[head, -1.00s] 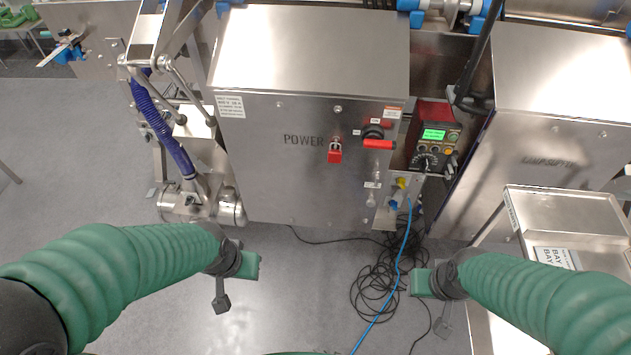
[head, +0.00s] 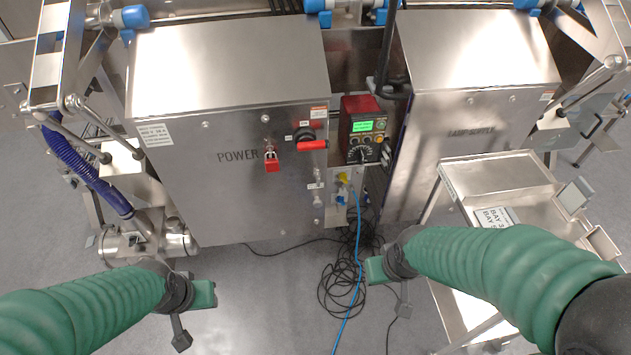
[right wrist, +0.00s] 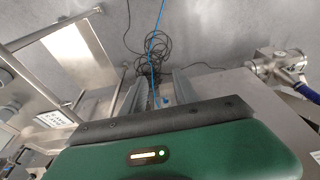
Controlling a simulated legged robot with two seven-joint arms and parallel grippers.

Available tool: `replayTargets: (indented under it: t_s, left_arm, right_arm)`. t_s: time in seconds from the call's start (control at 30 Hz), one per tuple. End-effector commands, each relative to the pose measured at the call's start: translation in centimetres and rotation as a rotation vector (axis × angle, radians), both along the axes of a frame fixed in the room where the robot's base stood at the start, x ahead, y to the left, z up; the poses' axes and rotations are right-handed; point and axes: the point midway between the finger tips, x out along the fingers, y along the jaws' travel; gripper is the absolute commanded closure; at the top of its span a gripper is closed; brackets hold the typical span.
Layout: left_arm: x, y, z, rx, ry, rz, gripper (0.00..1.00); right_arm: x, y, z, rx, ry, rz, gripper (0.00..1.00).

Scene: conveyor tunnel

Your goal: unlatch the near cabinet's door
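The near cabinet (head: 225,195) is a steel box marked POWER, standing left of centre in the head view with its door front facing me. A red padlock (head: 271,161) hangs on a hasp in the upper middle of the door. A red handle (head: 313,145) on a dark round switch sits right of it, and small metal fittings (head: 318,200) are lower on the right edge. My left gripper (head: 205,294) is low and in front of the cabinet, apart from it; its fingers are unclear. My right gripper (head: 374,270) is right of the cables; its fingers (right wrist: 155,92) stand apart and empty in the right wrist view.
A red control box (head: 360,130) with a green screen is between the near cabinet and the LAMP SUPPLY cabinet (head: 465,150). Black cables (head: 340,285) and a blue cable (head: 347,305) lie on the floor. A steel trolley (head: 490,175) stands at right. A blue-hosed linkage (head: 85,165) is at left.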

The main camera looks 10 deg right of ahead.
Motion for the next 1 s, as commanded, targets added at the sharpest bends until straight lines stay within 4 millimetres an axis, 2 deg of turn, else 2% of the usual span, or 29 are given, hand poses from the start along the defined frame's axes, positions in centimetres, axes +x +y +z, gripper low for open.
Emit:
replayTargets:
  t_s: [0.37,0.4,0.47,0.5,0.57,0.67,0.7,0.8,0.9,1.0]
  left_arm:
    - [0.0,0.0,0.0,0.0,0.0,0.0,0.64]
    - [0.0,0.0,0.0,0.0,0.0,0.0,0.64]
    - [0.0,0.0,-0.6,0.0,0.0,0.0,0.64]
    - [0.0,0.0,-1.6,0.0,-0.001,0.0,0.64]
    - [0.0,0.0,-3.8,0.0,-0.001,0.0,0.64]
    - [0.0,0.0,-9.3,0.0,0.0,0.0,0.64]
    - [0.0,0.0,-11.6,0.0,0.001,0.0,0.64]
    - [-0.1,0.0,-16.9,0.0,0.001,0.0,0.64]
    - [0.0,0.0,-21.8,0.0,0.001,0.0,0.64]
    - [0.0,0.0,-25.3,0.0,0.001,0.0,0.64]
  right_arm:
    - [0.0,0.0,0.0,0.0,0.0,0.0,0.64]
    - [0.0,0.0,0.0,0.0,-0.001,0.0,0.66]
    - [0.5,0.1,-0.7,0.0,-0.014,0.004,0.66]
    - [1.4,0.2,-1.7,0.0,-0.039,0.011,0.66]
    - [3.8,0.7,-4.2,0.002,-0.106,0.03,0.66]
    - [10.4,2.3,-9.7,0.011,-0.304,0.079,0.66]
    - [13.4,3.2,-11.9,0.017,-0.403,0.098,0.66]
    - [20.2,5.4,-16.0,0.033,-0.663,0.124,0.66]
    - [25.2,6.8,-19.0,0.039,-0.917,0.111,0.66]
    - [27.9,7.3,-20.4,0.031,-1.129,0.069,0.66]
